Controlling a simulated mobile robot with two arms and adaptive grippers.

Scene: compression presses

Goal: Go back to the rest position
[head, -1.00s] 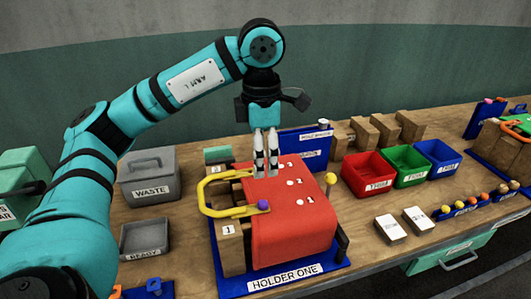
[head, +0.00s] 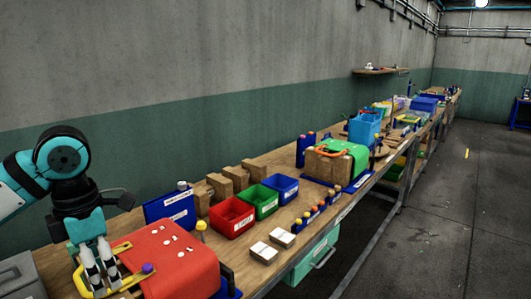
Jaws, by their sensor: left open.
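My left gripper (head: 100,276) is at the lower left of the head view, pointing down with its two fingers a little apart and nothing between them. It is over the left side of the red press cover (head: 170,255), by the yellow handle (head: 128,283) with its purple knob. I cannot tell whether the fingertips touch anything. The lower part of this holder is cut off by the picture's edge. My right gripper is not in view.
Red (head: 231,217), green (head: 259,200) and blue (head: 283,187) bins stand on the long workbench, with wooden blocks (head: 222,186) behind. A second holder with a green cover (head: 345,152) is farther along. The floor (head: 450,230) on the right is clear.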

